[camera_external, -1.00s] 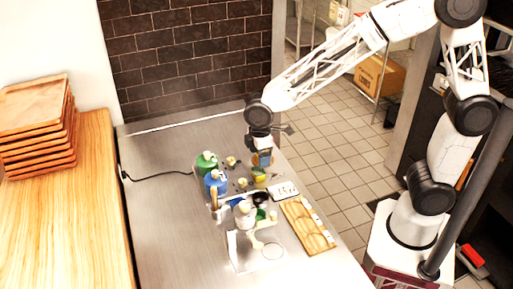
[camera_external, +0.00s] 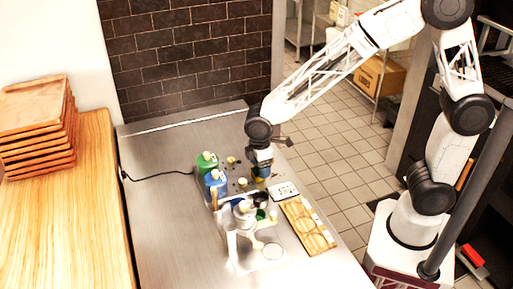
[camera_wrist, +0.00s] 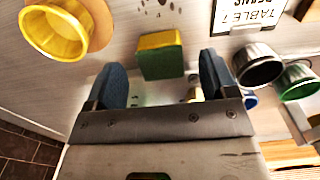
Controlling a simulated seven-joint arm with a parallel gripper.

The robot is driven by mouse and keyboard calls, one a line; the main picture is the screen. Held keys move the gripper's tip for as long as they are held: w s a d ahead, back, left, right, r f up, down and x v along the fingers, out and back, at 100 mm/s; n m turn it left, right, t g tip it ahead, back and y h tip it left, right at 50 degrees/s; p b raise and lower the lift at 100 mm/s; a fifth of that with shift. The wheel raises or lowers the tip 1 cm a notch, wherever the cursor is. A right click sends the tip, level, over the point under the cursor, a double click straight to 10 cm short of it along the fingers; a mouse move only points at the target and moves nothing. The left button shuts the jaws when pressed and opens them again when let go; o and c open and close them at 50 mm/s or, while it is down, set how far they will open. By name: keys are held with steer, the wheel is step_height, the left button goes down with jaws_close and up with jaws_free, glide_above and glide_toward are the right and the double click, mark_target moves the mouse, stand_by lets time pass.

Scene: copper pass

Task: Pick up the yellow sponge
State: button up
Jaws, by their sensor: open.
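The yellow sponge (camera_wrist: 160,55) has a yellow top and green sides. In the wrist view it lies on the steel counter, ahead of and between my two blue fingertips. My gripper (camera_wrist: 165,80) is open, with nothing between its fingers. In the external view my gripper (camera_external: 260,170) is low over the counter, near the bottles. The sponge is mostly hidden there behind the gripper.
A yellow bowl (camera_wrist: 62,28) is left of the sponge in the wrist view. A dark cup (camera_wrist: 258,65), a green cup (camera_wrist: 298,80) and a table sign (camera_wrist: 248,14) are to the right. Green (camera_external: 207,163) and blue (camera_external: 215,183) bottles stand left of my gripper.

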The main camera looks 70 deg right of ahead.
steer(key=shift+f, duration=1.5)
steer(key=c, duration=1)
steer(key=shift+r, duration=0.15)
steer(key=shift+r, duration=0.9)
steer(key=shift+s+r, duration=0.3)
steer(key=shift+r, duration=0.55)
steer(key=s+d+r, duration=0.1)
steer(key=s+d, duration=0.3)
steer(key=s, duration=1.1)
steer(key=shift+r, duration=0.15)
